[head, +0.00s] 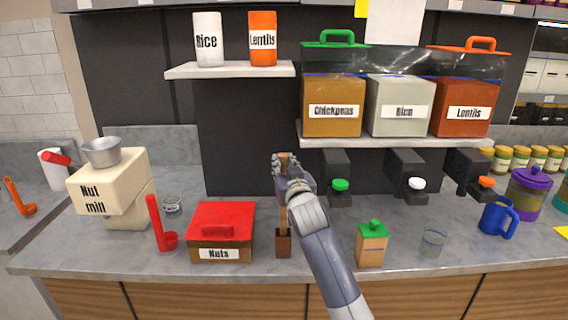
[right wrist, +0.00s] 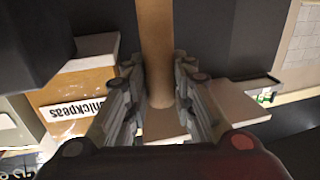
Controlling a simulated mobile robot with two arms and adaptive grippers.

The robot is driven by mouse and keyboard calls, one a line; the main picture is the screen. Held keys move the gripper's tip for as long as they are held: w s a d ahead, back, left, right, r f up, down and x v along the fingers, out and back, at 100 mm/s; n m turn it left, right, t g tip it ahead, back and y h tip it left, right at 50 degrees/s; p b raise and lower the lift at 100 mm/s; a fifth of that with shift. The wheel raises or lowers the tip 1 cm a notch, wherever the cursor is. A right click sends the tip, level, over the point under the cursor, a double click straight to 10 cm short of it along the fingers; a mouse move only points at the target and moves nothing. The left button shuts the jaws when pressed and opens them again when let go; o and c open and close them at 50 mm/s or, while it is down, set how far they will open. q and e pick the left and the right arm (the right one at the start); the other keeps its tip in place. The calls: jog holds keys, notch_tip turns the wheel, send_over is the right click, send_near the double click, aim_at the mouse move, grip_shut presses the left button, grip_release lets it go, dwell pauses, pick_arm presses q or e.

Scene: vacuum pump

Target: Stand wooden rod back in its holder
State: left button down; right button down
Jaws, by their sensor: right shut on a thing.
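The wooden rod (head: 283,214) is upright in the head view, its lower part showing below my right gripper. It is a light brown round stick in the right wrist view (right wrist: 157,45). My right gripper (head: 286,165) is shut on the rod near its upper end, with fingers on both sides of it in the right wrist view. The holder (head: 283,244) is a small dark brown block on the counter, directly below the rod. The rod's lower end meets the holder's top in the picture; I cannot tell how deep it sits. My left gripper is not in view.
A red-lidded Nuts box (head: 221,243) stands left of the holder, with a red scoop (head: 167,238) beyond it. A green-topped carton (head: 372,246) and a glass (head: 432,243) stand to the right. Dispensers (head: 332,108) and a shelf (head: 231,70) are behind.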

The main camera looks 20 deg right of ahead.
jog(key=shift+f+b, duration=1.75)
jog(key=shift+f, duration=1.35)
jog(key=c, duration=1.3)
grip_release()
jog(key=shift+s, duration=0.1)
jog(key=s, duration=0.8)
jog(key=s+a, duration=0.1)
jog(key=s, duration=0.2)
jog(key=shift+s, duration=0.4)
